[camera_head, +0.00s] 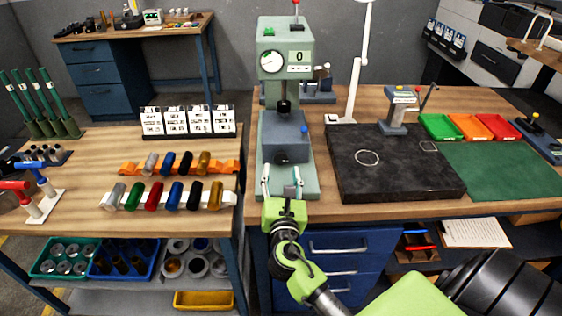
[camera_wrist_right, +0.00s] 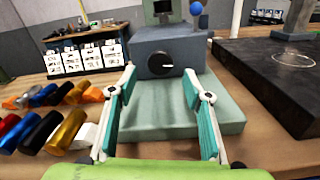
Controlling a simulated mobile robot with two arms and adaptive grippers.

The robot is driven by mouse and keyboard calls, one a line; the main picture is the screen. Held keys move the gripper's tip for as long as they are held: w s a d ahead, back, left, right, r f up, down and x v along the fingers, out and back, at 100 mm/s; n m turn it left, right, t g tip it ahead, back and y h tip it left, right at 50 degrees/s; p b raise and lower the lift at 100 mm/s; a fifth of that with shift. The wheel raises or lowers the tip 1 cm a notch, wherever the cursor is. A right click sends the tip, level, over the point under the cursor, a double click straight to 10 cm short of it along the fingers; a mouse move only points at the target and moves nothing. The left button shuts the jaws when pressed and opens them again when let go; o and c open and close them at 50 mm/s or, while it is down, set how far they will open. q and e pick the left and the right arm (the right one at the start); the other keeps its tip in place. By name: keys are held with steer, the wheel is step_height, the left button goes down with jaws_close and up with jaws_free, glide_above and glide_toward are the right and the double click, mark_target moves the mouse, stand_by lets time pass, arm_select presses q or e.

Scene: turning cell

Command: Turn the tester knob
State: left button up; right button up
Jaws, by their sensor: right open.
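The tester (camera_head: 271,122) is a pale green machine with a dial and a display reading 0, standing at the left end of the right-hand bench. Its tester knob (camera_head: 281,157) is small, round and black, low on the front of a blue-grey block. In the wrist view the knob (camera_wrist_right: 166,70) has a white line lying about level. My right gripper (camera_head: 282,184) is open and empty over the front of the tester's base. In the wrist view its teal-padded fingers (camera_wrist_right: 158,88) stand apart, either side of the knob's line and short of it. My left gripper is not in view.
A blue-tipped lever (camera_wrist_right: 196,9) rises at the block's right. Coloured cylinders lie in racks (camera_head: 215,201) on the left bench, near the gripper. A black plate (camera_head: 395,180) lies to the right. The tester base's front is clear.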

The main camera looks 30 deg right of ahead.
mark_target(281, 161)
steer(key=x, duration=0.4)
steer(key=c, duration=1.1)
steer(key=shift+m+b, duration=0.35)
steer(key=shift+m, duration=1.45)
steer(key=o, duration=1.1)
steer(key=v, duration=1.2)
